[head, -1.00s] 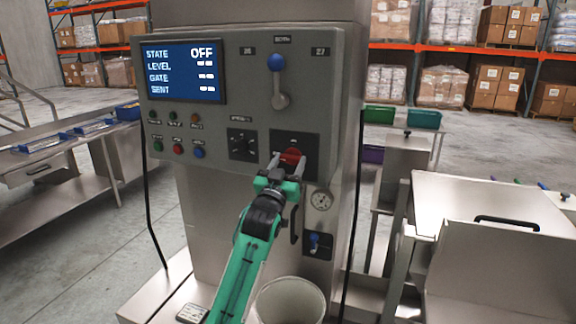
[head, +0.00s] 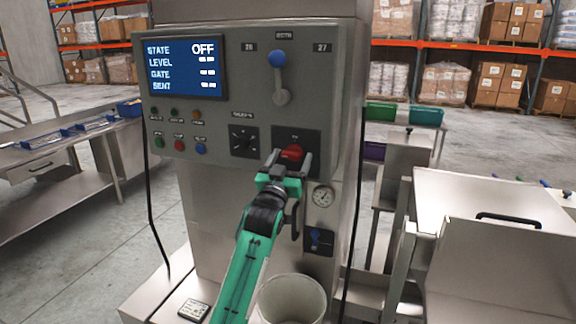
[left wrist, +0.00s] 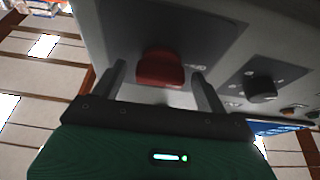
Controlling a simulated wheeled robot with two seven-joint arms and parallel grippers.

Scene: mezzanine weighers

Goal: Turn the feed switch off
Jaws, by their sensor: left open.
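The feed switch appears to be the red knob (head: 291,153) on a dark plate at the lower right of the grey control panel (head: 225,130). The red knob also shows in the left wrist view (left wrist: 160,70). My left gripper (head: 288,160) is open, with one finger on each side of the knob; in the left wrist view the fingers (left wrist: 160,85) stand apart from it. I cannot tell whether they touch it. The screen (head: 184,69) reads STATE OFF. The label by the knob is too small to read. My right gripper is not in view.
A blue-tipped lever (head: 278,75) stands above the knob. A black dial (head: 244,141) and several small buttons lie to its left. A white bucket (head: 291,300) stands beneath my arm.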

